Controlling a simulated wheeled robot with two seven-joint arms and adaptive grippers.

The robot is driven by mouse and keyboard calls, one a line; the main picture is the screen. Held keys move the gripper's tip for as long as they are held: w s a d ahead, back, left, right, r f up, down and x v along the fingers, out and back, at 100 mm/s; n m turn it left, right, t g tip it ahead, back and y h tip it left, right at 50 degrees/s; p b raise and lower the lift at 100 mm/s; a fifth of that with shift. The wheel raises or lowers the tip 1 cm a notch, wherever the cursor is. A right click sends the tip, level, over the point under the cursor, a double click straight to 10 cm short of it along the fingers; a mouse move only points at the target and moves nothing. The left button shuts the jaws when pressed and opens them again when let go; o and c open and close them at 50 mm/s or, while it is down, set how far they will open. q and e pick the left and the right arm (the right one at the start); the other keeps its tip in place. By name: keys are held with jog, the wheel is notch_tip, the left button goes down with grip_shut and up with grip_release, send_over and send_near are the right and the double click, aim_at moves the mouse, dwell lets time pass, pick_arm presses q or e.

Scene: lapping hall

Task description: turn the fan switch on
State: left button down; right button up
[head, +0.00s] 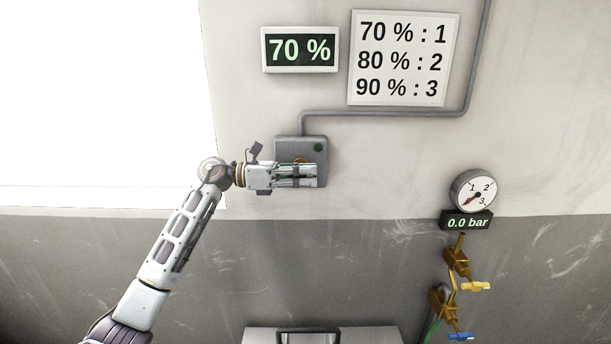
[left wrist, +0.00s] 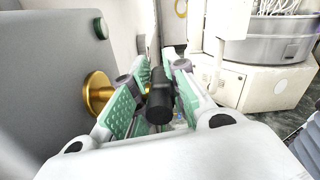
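The fan switch is a grey wall box (head: 289,148) with a dark green button or lamp (head: 318,147) at its upper right. In the left wrist view the box (left wrist: 75,55) has a round brass boss (left wrist: 98,93). A black cylindrical grip (left wrist: 160,98) stands between my left fingers. My left gripper (head: 312,176) is in front of the box and covers its lower middle. In the left wrist view the green pads of my left gripper (left wrist: 155,82) are apart, with some gap beside the grip. Contact is not clear. My right gripper is not in view.
A display (head: 300,50) reads 70 %. A sign (head: 404,58) lists 70 % : 1, 80 % : 2, 90 % : 3. At right are a gauge (head: 473,190) reading 0.0 bar and brass valves with yellow (head: 475,287) and blue (head: 461,336) handles. A conduit (head: 400,113) runs from the box.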

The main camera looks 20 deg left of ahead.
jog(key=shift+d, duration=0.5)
